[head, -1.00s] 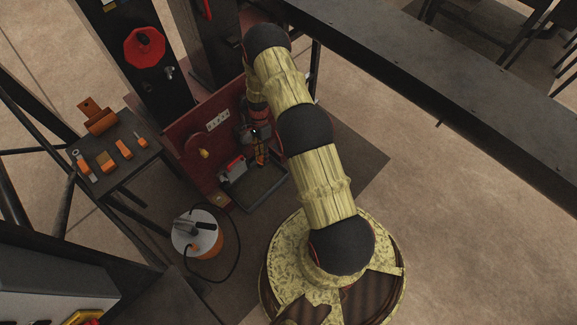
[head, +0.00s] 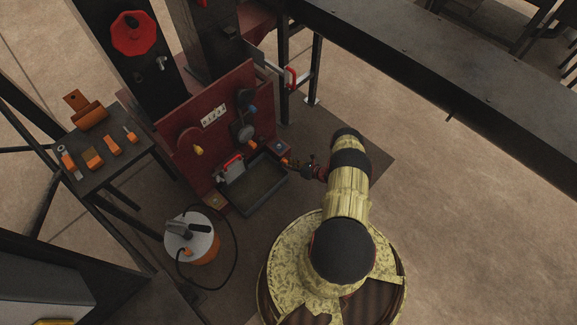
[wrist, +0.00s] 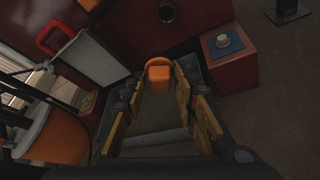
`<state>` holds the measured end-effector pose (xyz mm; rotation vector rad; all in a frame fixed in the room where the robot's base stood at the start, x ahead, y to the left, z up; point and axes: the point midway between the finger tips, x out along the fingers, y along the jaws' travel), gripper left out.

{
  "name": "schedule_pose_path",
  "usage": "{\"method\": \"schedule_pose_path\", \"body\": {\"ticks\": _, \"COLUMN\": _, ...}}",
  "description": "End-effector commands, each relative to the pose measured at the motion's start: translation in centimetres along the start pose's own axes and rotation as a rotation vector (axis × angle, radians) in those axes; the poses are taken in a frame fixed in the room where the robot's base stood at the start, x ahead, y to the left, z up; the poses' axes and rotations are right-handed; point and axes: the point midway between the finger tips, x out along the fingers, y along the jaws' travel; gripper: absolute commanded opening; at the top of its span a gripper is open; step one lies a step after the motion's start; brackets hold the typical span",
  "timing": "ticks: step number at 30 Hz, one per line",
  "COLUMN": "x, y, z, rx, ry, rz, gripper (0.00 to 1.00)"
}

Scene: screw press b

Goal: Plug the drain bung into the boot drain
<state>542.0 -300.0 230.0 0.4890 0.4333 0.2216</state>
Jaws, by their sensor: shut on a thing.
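The orange drain bung (wrist: 158,74) sits between the fingertips of my gripper (wrist: 160,90) in the wrist view, and the gripper is shut on it. In the head view, my gripper (head: 289,163) is small, with an orange tip at the right edge of the black tray. A dark round opening (wrist: 166,12) in the red panel, apparently the boot drain, lies beyond the bung in the wrist view. The bung is clearly apart from it. The bung's far end is hidden from the wrist camera.
The black tray (head: 257,184) lies below the red panel (head: 176,130). A red block with a grey-blue button (wrist: 223,42) stands right of the opening. A plate with a red handle (wrist: 60,38) is on the left. An orange-and-white drum (head: 192,240) with a hose stands nearer.

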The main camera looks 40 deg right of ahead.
Motion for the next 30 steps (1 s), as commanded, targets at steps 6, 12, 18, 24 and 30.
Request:
{"method": "schedule_pose_path", "body": {"ticks": 6, "x": -0.4, "y": -1.2, "z": -0.2, "rx": 0.014, "ry": -0.044, "rz": -0.036, "gripper": 0.03}}
{"method": "schedule_pose_path", "body": {"ticks": 12, "x": -0.4, "y": -1.1, "z": -0.2, "rx": 0.013, "ry": -0.042, "rz": -0.035, "gripper": 0.03}}
{"method": "schedule_pose_path", "body": {"ticks": 18, "x": -0.6, "y": -1.0, "z": -0.2, "rx": -0.007, "ry": -0.043, "rz": -0.052, "gripper": 0.03}}
{"method": "schedule_pose_path", "body": {"ticks": 24, "x": -0.8, "y": -1.2, "z": -0.1, "rx": -0.089, "ry": -0.043, "rz": -0.092, "gripper": 0.03}}
{"method": "schedule_pose_path", "body": {"ticks": 30, "x": -1.6, "y": -1.1, "z": -0.8, "rx": -0.215, "ry": -0.048, "rz": -0.171, "gripper": 0.03}}
